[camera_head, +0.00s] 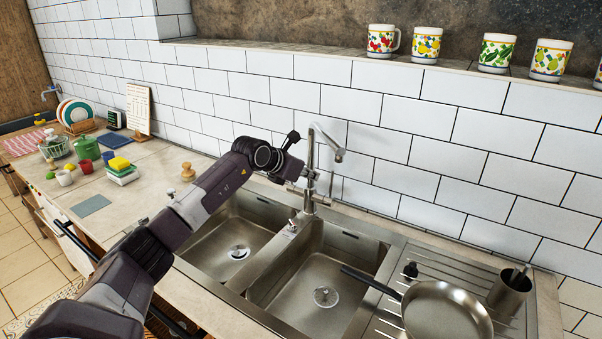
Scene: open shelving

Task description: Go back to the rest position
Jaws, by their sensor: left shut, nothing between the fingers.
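My left arm comes in from the lower left and reaches over the double sink (276,262). My left gripper (291,140) is at its far end, small and dark, seen partly behind the wrist. It is shut and I see nothing held in it. In the picture it is just left of the upright metal faucet (311,160); I cannot tell whether they touch. My right gripper is not in view.
A pan (445,312) lies on the drainboard at the right, beside a metal cup (509,291). Several patterned mugs (426,45) stand on the ledge. Dishes, sponges and a green canister (87,148) crowd the left counter. A wooden grinder (187,171) stands nearer the sink.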

